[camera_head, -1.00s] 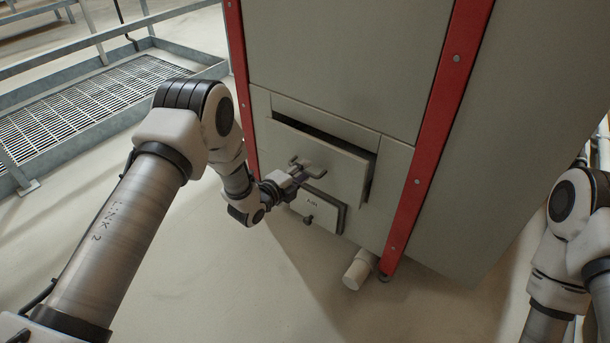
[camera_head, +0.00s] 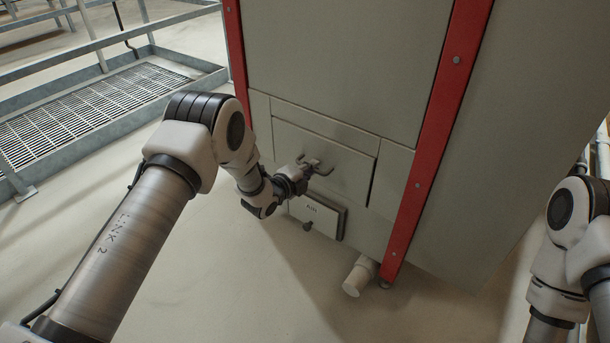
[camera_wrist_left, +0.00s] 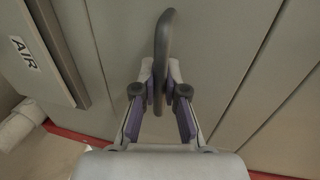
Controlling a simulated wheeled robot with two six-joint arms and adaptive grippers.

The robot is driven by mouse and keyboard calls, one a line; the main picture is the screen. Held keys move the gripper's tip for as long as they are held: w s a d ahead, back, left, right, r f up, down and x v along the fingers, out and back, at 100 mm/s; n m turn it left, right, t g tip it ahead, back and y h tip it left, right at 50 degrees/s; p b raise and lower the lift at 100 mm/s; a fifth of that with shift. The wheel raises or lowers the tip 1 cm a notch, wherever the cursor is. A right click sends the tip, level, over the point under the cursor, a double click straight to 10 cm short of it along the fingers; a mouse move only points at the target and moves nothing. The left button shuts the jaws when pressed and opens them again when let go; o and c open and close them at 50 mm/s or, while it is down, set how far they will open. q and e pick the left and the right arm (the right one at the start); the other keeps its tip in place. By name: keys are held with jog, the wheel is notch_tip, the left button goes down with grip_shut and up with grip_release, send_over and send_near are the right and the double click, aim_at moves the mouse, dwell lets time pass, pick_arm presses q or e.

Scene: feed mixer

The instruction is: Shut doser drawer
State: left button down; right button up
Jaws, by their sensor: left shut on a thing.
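The doser drawer (camera_head: 340,160) is a grey panel low in the front of the mixer. It sits about flush with the panels around it, with a thin dark line along its right edge. My left gripper (camera_head: 309,166) is at the drawer's handle and partly hides it. In the left wrist view the dark curved handle (camera_wrist_left: 164,40) stands between the fingers of my left gripper (camera_wrist_left: 160,90), which are shut on it. My right arm shows at the right edge of the head view, but its gripper is out of view.
A small box labelled AIR (camera_head: 317,215) with a dark knob is just below the drawer. A pale pipe stub (camera_head: 357,277) sticks out near the floor. Red posts (camera_head: 432,150) flank the mixer front. A railed grating (camera_head: 75,110) lies at the left.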

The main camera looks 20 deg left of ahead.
pick_arm(q)
jog(key=c, duration=1.6)
grip_release()
jog(key=shift+w+r, duration=0.15)
jog(key=o, duration=0.4)
jog(key=shift+w, duration=0.1)
jog(key=v, duration=1.2)
jog(key=shift+d+f, duration=0.1)
jog(key=shift+f, duration=0.15)
